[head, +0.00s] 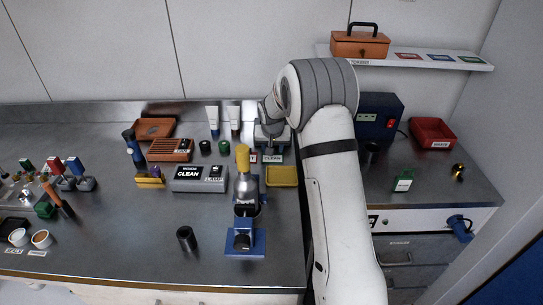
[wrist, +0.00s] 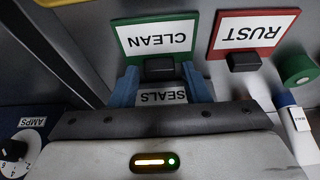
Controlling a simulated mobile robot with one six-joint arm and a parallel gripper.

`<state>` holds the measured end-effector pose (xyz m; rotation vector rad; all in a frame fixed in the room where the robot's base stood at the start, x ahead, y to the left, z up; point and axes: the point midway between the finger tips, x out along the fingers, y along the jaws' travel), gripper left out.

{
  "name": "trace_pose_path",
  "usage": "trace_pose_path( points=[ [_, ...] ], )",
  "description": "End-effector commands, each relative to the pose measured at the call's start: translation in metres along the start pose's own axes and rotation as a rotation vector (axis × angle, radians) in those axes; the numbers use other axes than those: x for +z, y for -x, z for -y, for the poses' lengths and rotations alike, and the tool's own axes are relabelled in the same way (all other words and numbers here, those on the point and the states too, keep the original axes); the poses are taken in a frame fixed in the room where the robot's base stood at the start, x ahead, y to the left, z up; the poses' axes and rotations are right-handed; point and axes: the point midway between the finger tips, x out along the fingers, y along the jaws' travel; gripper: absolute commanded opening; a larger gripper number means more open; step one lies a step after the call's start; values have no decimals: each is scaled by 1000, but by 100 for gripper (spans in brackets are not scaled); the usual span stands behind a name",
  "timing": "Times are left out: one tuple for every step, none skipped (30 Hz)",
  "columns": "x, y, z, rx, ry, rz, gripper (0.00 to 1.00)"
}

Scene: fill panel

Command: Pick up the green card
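The green card is a white "CLEAN" sign with a green border (wrist: 157,38), standing in a small black block (wrist: 159,68) in the wrist view. In the head view it shows small (head: 273,157), below my gripper at the back of the bench. My gripper (wrist: 161,90) has two blue fingers spread apart, one on each side of the black block, with visible gaps. Nothing is held. Whether the fingers are level with the block is hard to tell. The fingertips are hidden in the head view.
A red-bordered "RUST" card (wrist: 252,32) stands close beside the green one. A "SEALS" label (wrist: 163,96) lies below. A green cap (wrist: 298,69) is at the right. A yellow tray (head: 282,176) and a blue-based stand (head: 245,243) sit in front. A shelf (head: 400,62) is upper right.

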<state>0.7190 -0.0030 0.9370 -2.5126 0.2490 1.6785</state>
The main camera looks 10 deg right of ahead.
Motion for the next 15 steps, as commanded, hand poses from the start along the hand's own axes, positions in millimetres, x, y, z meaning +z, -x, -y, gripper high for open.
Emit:
trace_pose_path(
  points=[
    [0,0,0,0,0,0,38],
    [0,0,0,0,0,0,36],
    [0,0,0,0,0,0,32],
    [0,0,0,0,0,0,30],
    [0,0,0,0,1,0,28],
    [0,0,0,0,1,0,24],
    [0,0,0,0,1,0,22],
    [0,0,0,0,1,0,19],
    [0,0,0,0,1,0,16],
    [0,0,0,0,1,0,14],
    [0,0,1,0,1,0,11],
    [0,0,1,0,1,0,8],
    [0,0,1,0,1,0,6],
    [0,0,1,0,1,0,6],
    [0,0,1,0,1,0,6]
  ],
)
